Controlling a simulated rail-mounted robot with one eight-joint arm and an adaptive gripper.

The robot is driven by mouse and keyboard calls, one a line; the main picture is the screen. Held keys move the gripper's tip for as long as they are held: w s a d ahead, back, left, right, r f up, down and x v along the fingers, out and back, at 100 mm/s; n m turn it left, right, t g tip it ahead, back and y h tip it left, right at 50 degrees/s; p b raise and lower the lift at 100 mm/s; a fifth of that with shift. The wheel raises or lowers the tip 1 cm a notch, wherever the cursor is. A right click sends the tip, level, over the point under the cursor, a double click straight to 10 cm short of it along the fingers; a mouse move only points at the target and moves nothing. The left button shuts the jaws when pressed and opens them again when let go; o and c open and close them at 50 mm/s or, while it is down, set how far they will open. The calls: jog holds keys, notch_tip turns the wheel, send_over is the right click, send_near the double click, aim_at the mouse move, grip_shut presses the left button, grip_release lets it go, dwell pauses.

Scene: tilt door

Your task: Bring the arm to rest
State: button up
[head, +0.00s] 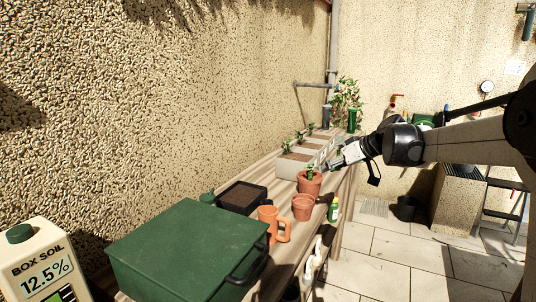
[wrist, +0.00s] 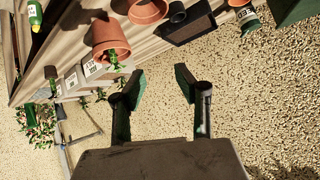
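My arm reaches in from the right in the head view. My gripper (head: 334,164) is over the bench, close to a terracotta pot with a small green plant (head: 310,180). In the wrist view my gripper (wrist: 158,82) has its two fingers spread apart with nothing between them. Only the pebbled wall shows behind the gap. The potted plant (wrist: 108,40) lies up and left of the fingers there, apart from them. The exact gap between gripper and plant is hard to tell in the head view.
A wooden bench (head: 345,205) runs along the pebbled wall. It holds a grey planter (head: 292,168), an empty terracotta pot (head: 303,207), an orange mug (head: 268,222), a black soil tray (head: 242,196), a green box (head: 185,250) and a yellow-green bottle (head: 334,210).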

jog(key=s+a+f+m+h, duration=0.1)
jog(key=s+m+h, duration=0.15)
jog(key=s, duration=1.45)
jog(key=s+a+f+m+h, duration=0.1)
jog(key=s+f+m+h, duration=0.15)
jog(key=s, duration=1.35)
jog(key=s+d+f+m+h, duration=0.1)
jog(key=s+f, duration=0.4)
jog(key=s, duration=0.6)
jog(key=shift+d+f+m+h, duration=0.2)
jog(key=shift+d+m+h, duration=0.1)
jog(key=shift+d+h, duration=0.25)
